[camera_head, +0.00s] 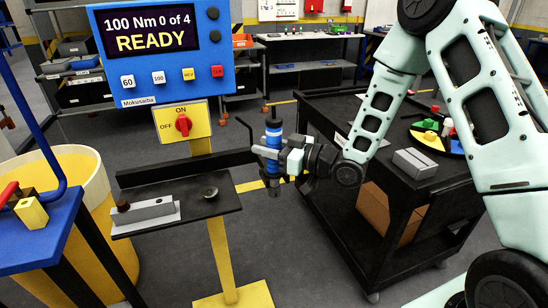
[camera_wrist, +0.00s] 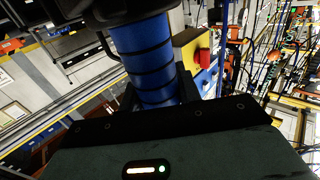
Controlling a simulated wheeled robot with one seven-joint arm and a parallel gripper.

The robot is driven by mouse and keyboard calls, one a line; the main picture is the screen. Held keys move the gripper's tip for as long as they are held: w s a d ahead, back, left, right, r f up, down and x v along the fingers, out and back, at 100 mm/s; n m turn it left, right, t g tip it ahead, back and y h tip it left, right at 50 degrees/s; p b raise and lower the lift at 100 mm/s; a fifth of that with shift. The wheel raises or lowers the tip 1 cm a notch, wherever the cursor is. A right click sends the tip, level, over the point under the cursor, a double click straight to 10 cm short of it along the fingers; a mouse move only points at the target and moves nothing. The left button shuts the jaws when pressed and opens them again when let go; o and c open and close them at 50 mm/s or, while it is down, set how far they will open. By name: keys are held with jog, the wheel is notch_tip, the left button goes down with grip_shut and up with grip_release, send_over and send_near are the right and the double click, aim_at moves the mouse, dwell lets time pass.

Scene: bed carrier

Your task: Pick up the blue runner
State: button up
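The blue runner (camera_head: 273,136) is an upright tool with a blue, black-ringed body, a dark top and a narrow dark lower end. In the head view it is in mid-air, just right of the stand's black shelf (camera_head: 222,199). My gripper (camera_head: 275,155) reaches it from the right and is shut around its body. In the wrist view the ringed blue body of the runner (camera_wrist: 145,58) stands between the dark fingers, slightly tilted. The finger contact is partly hidden by the runner and the gripper body.
A blue READY panel (camera_head: 165,52) and a yellow ON/OFF switch plate (camera_head: 182,124) rise behind the shelf. A grey block (camera_head: 150,213) and a small round cup (camera_head: 210,193) sit on the shelf. A black cart (camera_head: 335,150) stands right, a blue table (camera_head: 40,240) left.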

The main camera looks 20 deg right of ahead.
grip_shut()
jog(key=shift+r, duration=0.1)
jog(key=shift+r, duration=5)
